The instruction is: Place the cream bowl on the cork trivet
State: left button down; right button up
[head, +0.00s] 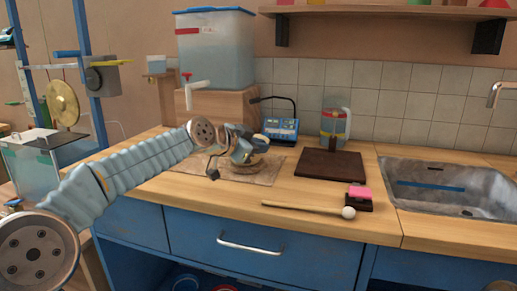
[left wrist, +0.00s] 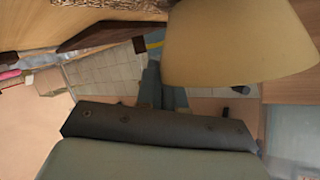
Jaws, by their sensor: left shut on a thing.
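My left gripper (head: 246,152) is over the tan mat on the counter, shut on the cream bowl (left wrist: 238,45). The bowl fills the upper right of the left wrist view, its smooth pale side towards the camera. In the head view the gripper hides most of the bowl. A small rounded brown shape shows just under the gripper; I cannot tell how much of it is the cork trivet. Whether the bowl touches anything below is hidden. My right gripper is not in view.
The tan mat (head: 196,171) lies on the wooden counter. A dark board (head: 332,164) lies to its right, with a mallet (head: 307,209) and a pink-topped block (head: 359,196) in front. A blue device (head: 281,128) and a water tank (head: 216,48) stand behind. A sink (head: 448,190) is at right.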

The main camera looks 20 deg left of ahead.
pick_arm(q)
jog(key=shift+f, duration=0.1)
jog(key=shift+f, duration=0.15)
jog(key=c, duration=1.3)
grip_release()
jog(key=shift+o, duration=0.2)
jog(key=shift+r, duration=0.25)
jog(key=shift+s+a, duration=0.25)
jog(key=shift+s, duration=0.05)
jog(key=b+v, duration=0.4)
jog(key=v, duration=0.7)
jog(key=shift+b, duration=0.35)
